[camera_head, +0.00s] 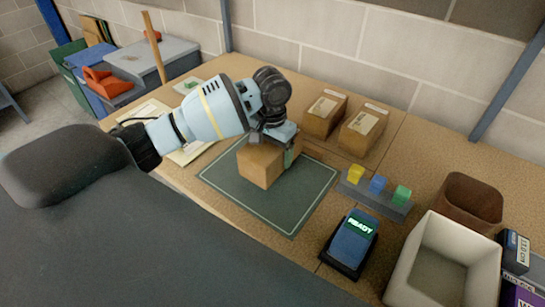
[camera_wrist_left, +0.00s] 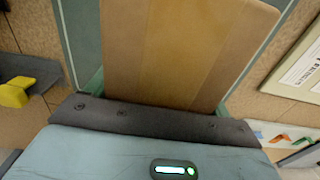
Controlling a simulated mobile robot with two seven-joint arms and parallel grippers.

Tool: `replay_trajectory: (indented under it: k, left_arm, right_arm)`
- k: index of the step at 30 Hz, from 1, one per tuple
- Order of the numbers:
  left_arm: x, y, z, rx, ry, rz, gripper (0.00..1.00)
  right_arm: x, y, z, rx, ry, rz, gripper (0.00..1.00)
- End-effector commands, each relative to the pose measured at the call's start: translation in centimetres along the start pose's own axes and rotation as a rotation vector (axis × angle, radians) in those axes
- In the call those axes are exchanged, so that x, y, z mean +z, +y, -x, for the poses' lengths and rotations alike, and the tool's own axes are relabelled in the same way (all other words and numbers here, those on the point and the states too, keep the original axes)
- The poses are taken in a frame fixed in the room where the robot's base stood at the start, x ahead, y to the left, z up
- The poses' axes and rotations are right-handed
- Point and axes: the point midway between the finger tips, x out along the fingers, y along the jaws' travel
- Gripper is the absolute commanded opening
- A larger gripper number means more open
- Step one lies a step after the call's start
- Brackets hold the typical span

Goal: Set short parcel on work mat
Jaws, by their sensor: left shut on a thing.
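A short brown cardboard parcel (camera_head: 262,163) is at the far part of the dark green work mat (camera_head: 265,201), which has a pale border line. My left gripper (camera_head: 278,142) is shut on this parcel from above. In the left wrist view the parcel (camera_wrist_left: 180,50) fills the space in front of the gripper, with mat showing on both sides. I cannot tell whether the parcel's underside touches the mat. My right gripper is not in view.
Two labelled boxes (camera_head: 324,113) (camera_head: 362,131) stand behind the mat. A grey holder with yellow, blue and green blocks (camera_head: 377,186), a scanner-like device reading READY (camera_head: 352,241), a white bin (camera_head: 447,265) and a brown bin (camera_head: 468,202) stand right. Papers (camera_head: 188,153) lie left.

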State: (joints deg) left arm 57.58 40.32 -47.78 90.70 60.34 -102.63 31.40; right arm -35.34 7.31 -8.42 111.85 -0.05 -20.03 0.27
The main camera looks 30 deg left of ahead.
Motion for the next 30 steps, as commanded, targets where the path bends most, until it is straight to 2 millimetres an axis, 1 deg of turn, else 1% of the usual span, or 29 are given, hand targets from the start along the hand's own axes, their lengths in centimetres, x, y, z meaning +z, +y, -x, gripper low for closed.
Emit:
replay_trajectory:
  k: [1,8,12,16,19,21,30]
  left_arm:
    - [-0.3,-0.1,0.2,0.000,0.005,0.002,0.38]
    - [-0.6,-0.2,0.2,0.000,0.006,0.000,0.38]
    - [-1.2,-0.5,0.1,0.000,0.006,0.002,0.38]
    - [-1.0,-0.5,-2.0,-0.001,0.002,0.002,0.38]
    - [-1.0,-0.5,-3.0,0.000,0.004,0.001,0.38]
    - [-1.1,-0.5,-3.3,0.000,0.006,0.001,0.38]
    - [-1.1,-0.4,-3.5,0.001,0.005,0.001,0.38]
  right_arm:
    - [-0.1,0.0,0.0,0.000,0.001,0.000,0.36]
    - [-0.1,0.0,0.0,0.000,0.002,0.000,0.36]
    - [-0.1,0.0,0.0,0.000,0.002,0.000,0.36]
    - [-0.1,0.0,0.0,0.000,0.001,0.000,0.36]
    - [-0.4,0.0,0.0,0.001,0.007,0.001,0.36]
    - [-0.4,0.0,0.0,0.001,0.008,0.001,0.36]
    - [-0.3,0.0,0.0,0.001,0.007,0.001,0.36]
